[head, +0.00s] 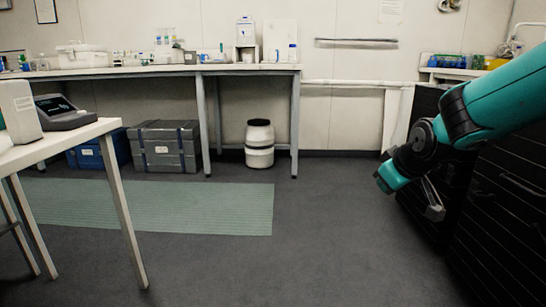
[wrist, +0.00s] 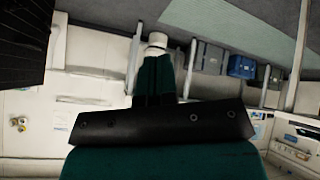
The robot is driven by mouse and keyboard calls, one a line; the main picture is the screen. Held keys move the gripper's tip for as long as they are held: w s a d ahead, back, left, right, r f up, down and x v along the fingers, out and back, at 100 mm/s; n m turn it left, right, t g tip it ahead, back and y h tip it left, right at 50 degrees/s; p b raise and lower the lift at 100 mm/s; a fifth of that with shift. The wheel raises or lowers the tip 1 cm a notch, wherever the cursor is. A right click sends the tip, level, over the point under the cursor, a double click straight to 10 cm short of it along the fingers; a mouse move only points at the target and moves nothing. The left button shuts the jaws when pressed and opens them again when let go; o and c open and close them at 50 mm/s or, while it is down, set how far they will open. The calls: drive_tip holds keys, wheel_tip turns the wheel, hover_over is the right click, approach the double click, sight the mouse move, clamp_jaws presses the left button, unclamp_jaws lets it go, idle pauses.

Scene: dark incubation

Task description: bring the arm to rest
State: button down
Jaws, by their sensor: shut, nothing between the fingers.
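My teal and black arm (head: 490,105) reaches in from the right edge in the head view, bent at its black wrist joint. In the wrist view, teal and black parts of my own arm fill the lower middle, and the room appears upside down.
A dark drawer cabinet (head: 505,195) stands at the right, close to my arm. A white table (head: 75,137) is at the left. A long bench (head: 250,68) stands at the back, with a white drum (head: 259,145) and grey case (head: 165,147) beneath. The middle floor (head: 310,235) is clear.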

drive_tip(key=s+a+r+n+g+y+p, duration=0.1)
drive_tip(key=s+a+r+g+y+p, duration=0.25)
drive_tip(key=s, duration=1.25)
drive_tip(key=s+a+r+g+p, duration=0.25)
drive_tip(key=s+a+g, duration=0.35)
drive_tip(key=s, duration=1.1)
wheel_tip(320, 180, up, 38)
drive_tip(key=a+t+p, duration=0.1)
drive_tip(key=p, duration=3.5)
drive_tip(key=shift+f+p, duration=0.15)
drive_tip(key=shift+p, duration=0.15)
